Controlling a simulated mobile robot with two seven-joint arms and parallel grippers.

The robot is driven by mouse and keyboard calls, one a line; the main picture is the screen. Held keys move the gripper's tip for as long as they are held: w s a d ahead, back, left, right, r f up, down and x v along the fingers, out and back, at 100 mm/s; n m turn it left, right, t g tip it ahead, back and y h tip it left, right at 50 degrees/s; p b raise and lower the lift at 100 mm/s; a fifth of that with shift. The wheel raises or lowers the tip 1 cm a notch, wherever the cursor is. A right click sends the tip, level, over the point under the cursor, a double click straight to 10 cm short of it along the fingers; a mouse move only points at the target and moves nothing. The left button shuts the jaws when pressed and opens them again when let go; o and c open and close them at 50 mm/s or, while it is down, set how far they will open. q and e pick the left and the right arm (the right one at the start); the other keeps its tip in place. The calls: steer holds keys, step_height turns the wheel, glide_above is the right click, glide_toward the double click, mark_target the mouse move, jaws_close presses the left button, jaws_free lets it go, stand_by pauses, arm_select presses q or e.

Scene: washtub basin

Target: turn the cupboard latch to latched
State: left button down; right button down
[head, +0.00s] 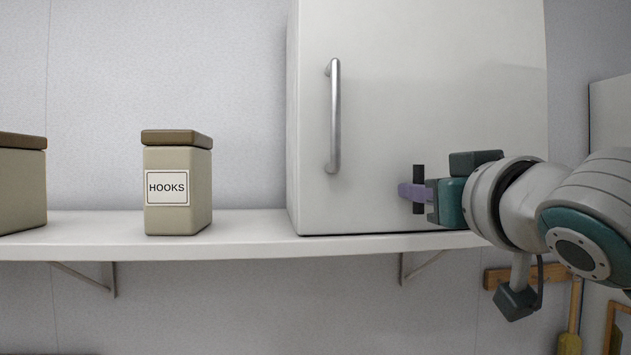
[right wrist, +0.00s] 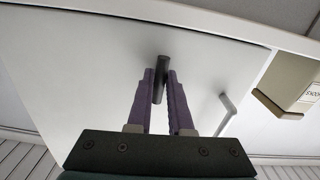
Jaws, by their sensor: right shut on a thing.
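The cupboard (head: 420,80) is a white box with a flat door, standing on the shelf. The latch (head: 418,174) is a short dark bar low on its door, and it stands upright in the head view. My right gripper (head: 412,191) comes in from the right, and its purple fingers cover the middle of the latch. In the right wrist view, the purple fingers of my gripper (right wrist: 159,90) are closed on both sides of the dark latch bar (right wrist: 162,66). My left gripper is not in view.
A silver door handle (head: 335,118) stands up and left of the latch. A beige canister labelled HOOKS (head: 178,190) and another beige canister (head: 20,190) stand on the white shelf (head: 250,224). The shelf between the HOOKS canister and the cupboard is clear.

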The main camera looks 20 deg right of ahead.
steer(key=shift+d+n+p, duration=0.1)
steer(key=shift+n+p, duration=0.8)
steer(key=shift+n, duration=2)
steer(key=c, duration=0.8)
jaws_free()
steer(key=shift+c, duration=0.2)
steer(key=shift+s, duration=0.1)
